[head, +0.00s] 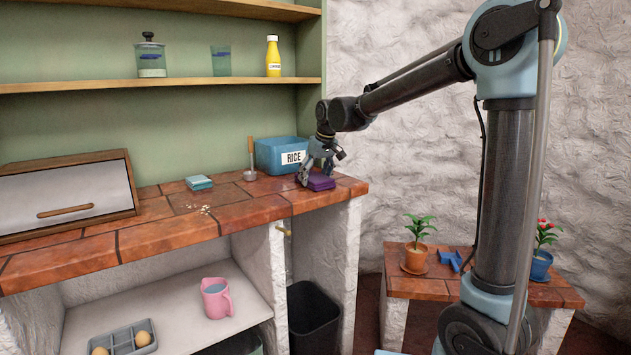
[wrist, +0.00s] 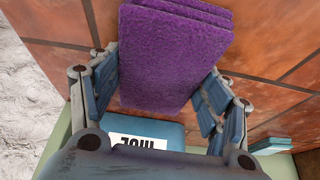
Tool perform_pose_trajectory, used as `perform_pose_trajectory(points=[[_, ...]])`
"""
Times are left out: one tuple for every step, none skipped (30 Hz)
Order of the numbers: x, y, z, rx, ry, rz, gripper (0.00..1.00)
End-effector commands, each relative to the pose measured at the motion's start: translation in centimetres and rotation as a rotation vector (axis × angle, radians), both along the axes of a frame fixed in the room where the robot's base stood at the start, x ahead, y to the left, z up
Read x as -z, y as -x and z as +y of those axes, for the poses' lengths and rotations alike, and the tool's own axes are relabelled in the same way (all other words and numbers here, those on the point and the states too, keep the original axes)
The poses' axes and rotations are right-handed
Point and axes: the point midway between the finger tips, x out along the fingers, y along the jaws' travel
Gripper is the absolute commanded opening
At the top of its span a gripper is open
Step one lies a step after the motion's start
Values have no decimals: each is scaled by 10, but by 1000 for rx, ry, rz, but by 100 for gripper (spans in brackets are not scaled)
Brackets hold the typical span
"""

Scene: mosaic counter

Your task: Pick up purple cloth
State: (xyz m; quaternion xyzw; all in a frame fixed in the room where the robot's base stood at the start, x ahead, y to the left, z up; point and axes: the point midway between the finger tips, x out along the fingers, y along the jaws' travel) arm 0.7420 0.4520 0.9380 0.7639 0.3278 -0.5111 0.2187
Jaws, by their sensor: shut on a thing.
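The purple cloth (head: 321,182) is a folded, layered stack at the right end of the tiled counter in the head view. In the wrist view the cloth (wrist: 175,50) fills the space between the two fingers and reaches past them at the top. My gripper (head: 315,175) points down at the cloth and is shut on it. In the wrist view, one finger lies along each side of the cloth. I cannot tell whether the cloth still rests on the counter.
A ladle (head: 250,172) and a teal folded cloth (head: 199,182) are to the left, near a bread box (head: 68,196). Crumbs (head: 205,209) lie on the counter. A black bin (head: 313,318) stands below.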

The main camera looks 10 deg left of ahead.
Motion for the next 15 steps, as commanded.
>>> perform_pose_trajectory(points=[[-3,0,0,0,0,0,42],[-6,0,0,0,0,0,42],[-10,0,0,0,0,0,42],[-14,0,0,0,0,0,42],[-18,0,0,0,0,0,42],[-25,0,0,0,0,0,42],[-30,0,0,0,0,0,42],[-36,0,0,0,0,0,42],[-43,0,0,0,0,0,42],[-49,0,0,0,0,0,42],[-54,0,0,0,0,0,42],[-61,0,0,0,0,0,42],[-66,0,0,0,0,0,42],[-71,0,0,0,0,0,42],[-76,0,0,0,0,0,42]])
